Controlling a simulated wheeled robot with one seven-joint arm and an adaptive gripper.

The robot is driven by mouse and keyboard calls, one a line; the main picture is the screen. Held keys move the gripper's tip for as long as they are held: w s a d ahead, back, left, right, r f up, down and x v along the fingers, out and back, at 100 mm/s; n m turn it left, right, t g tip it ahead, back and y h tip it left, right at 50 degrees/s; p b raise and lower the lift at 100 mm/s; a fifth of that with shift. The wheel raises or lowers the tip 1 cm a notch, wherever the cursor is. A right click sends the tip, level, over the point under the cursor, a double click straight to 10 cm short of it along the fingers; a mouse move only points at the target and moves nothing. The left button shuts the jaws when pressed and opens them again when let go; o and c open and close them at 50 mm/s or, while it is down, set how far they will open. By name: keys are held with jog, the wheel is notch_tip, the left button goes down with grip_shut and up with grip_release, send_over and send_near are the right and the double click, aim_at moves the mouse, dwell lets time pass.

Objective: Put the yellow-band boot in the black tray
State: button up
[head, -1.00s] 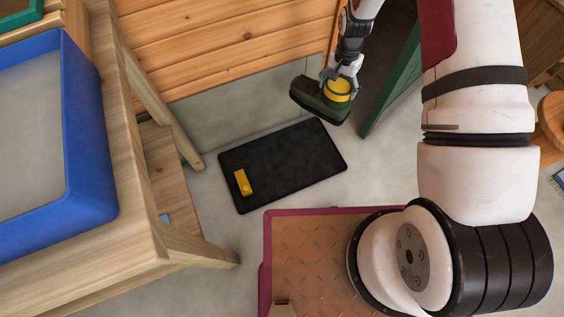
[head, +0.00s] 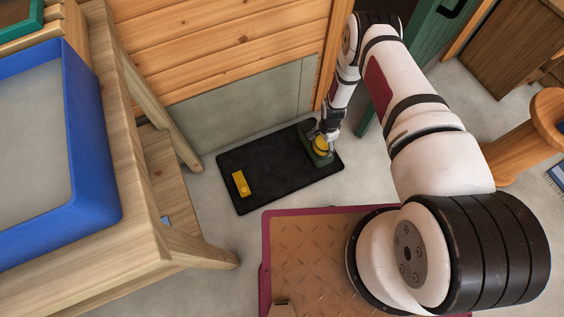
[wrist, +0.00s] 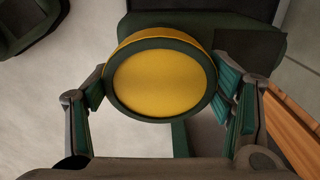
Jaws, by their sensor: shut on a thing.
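The dark green boot (head: 317,156) with a yellow band is at the right end of the black tray (head: 283,180) in the head view. My gripper (head: 325,139) is shut on the boot's top from above. In the wrist view the round yellow top of the boot (wrist: 160,82) sits between my two fingers, with its dark green foot behind. The boot looks upright over the tray surface. I cannot tell whether its sole touches the tray.
A small yellow object (head: 241,184) lies at the tray's left end. A wooden table (head: 140,190) with a blue bin (head: 95,200) stands at left. A plank wall (head: 220,50) rises behind the tray. The tray's middle is clear.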

jog(key=shift+f+b, duration=1.65)
jog(key=shift+f, duration=3.7)
jog(key=o, duration=2)
jog(key=shift+s, duration=0.1)
jog(key=shift+c, duration=0.2)
